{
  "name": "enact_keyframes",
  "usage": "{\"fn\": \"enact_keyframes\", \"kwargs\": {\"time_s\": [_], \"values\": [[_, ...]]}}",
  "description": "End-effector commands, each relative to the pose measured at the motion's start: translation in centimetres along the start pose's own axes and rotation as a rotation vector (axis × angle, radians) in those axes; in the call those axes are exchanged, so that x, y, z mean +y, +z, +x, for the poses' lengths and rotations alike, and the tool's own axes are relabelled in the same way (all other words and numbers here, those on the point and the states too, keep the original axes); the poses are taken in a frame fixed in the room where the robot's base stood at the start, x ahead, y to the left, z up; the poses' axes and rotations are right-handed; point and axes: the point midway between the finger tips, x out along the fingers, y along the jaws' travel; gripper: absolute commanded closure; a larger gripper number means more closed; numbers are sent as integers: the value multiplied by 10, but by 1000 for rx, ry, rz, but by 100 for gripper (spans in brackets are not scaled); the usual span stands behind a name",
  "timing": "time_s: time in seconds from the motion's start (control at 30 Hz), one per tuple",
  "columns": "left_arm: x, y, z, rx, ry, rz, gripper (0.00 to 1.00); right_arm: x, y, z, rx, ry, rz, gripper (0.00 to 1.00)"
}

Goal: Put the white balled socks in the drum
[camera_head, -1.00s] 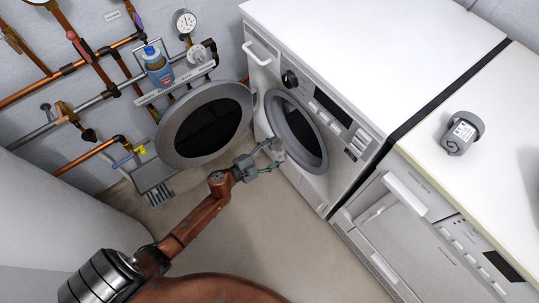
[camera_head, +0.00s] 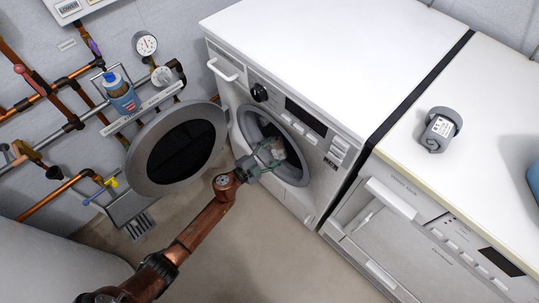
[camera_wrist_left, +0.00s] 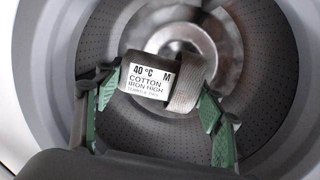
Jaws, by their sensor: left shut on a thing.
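The white balled socks (camera_wrist_left: 187,90) are a pale, ribbed bundle with a white care label reading 40 °C, cotton, M. They also show in the head view (camera_head: 279,149). My left gripper (camera_wrist_left: 158,98) is shut on them, with a green-padded finger on each side. In the head view, my left gripper (camera_head: 268,155) holds them at the round opening of the washing machine (camera_head: 315,140). The perforated metal drum (camera_wrist_left: 112,30) surrounds the socks in the wrist view. I cannot tell exactly how deep they are. My right gripper is not in view.
The round door (camera_head: 182,148) stands open to the left of the opening. A grey labelled bundle (camera_head: 437,132) lies on the right-hand white top. Pipes, gauges and a blue-capped bottle (camera_head: 121,95) are on the wall at left. A blue object (camera_head: 534,180) shows at the right edge.

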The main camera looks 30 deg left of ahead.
Motion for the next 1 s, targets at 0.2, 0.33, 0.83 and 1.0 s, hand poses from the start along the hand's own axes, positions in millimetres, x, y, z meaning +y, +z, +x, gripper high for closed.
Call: {"fn": "enact_keyframes", "kwargs": {"time_s": [0.2, 0.33, 0.83, 1.0], "values": [[-3, -2, 26, 1, 0, 0, 61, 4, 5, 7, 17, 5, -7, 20], [-4, -4, 40, 1, 1, 1, 61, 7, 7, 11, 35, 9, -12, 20], [-11, -9, 97, 0, 2, 1, 61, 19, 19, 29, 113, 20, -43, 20], [-14, -11, 115, -1, 1, 0, 61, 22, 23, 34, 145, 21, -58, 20]]}}
